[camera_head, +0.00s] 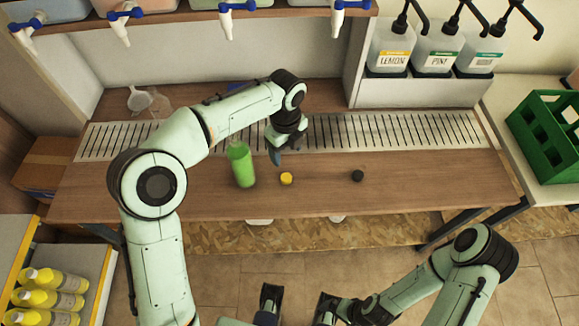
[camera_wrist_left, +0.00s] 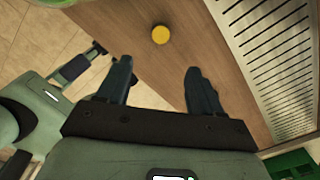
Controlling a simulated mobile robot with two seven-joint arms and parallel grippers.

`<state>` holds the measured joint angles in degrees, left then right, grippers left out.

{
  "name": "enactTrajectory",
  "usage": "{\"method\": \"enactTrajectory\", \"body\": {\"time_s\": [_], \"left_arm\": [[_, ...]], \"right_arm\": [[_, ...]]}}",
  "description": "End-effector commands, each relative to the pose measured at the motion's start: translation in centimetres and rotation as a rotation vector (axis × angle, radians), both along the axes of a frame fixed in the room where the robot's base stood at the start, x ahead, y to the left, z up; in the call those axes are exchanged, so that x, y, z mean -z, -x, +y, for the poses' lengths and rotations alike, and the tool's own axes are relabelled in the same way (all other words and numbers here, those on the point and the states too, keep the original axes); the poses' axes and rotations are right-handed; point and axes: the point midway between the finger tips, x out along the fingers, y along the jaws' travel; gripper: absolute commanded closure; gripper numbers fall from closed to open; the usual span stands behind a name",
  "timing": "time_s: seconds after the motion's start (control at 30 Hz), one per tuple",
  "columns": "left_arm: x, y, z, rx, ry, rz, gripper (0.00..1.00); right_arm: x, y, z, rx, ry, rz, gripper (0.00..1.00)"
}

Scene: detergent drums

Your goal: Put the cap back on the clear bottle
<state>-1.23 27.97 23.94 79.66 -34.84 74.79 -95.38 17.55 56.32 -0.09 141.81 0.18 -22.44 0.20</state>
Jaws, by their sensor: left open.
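A green bottle (camera_head: 241,168) stands on the wooden counter; I cannot tell whether it is the clear bottle, and its top is too small to read. A yellow cap (camera_head: 286,178) lies on the counter just right of it, and a black cap (camera_head: 357,176) lies farther right. My left gripper (camera_head: 284,150) is above the counter, behind the yellow cap. In the left wrist view my left gripper (camera_wrist_left: 158,78) is open and empty, with the yellow cap (camera_wrist_left: 160,34) beyond its fingertips, apart from them. My right gripper (camera_head: 298,303) is open and empty, in front of the counter.
A metal drain grate (camera_head: 400,131) runs along the back of the counter. A white funnel (camera_head: 139,99) and a faint see-through item (camera_head: 161,104) are at back left. Pump bottles (camera_head: 436,50) stand at back right; a green crate (camera_head: 548,135) is far right.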

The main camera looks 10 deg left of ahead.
Motion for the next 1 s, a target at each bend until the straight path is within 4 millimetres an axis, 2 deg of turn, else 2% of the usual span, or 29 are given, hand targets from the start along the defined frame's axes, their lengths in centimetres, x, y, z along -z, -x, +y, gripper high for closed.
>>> {"method": "enactTrajectory", "body": {"time_s": [0.37,0.7,0.83,1.0], "left_arm": [[0.5,0.0,0.0,-0.001,0.000,0.002,0.34],[6.7,0.1,0.0,0.000,-0.001,0.004,0.34],[7.9,0.0,0.0,-0.001,0.000,0.001,0.34],[8.3,0.0,0.0,-0.001,0.001,0.001,0.34]], "right_arm": [[0.1,0.0,0.0,0.001,0.000,0.000,0.00],[1.0,-0.3,0.0,0.003,0.002,-0.013,0.00],[1.1,-0.4,0.0,0.004,0.003,-0.016,0.00],[1.1,-0.4,0.0,0.004,0.003,-0.018,0.00]]}}
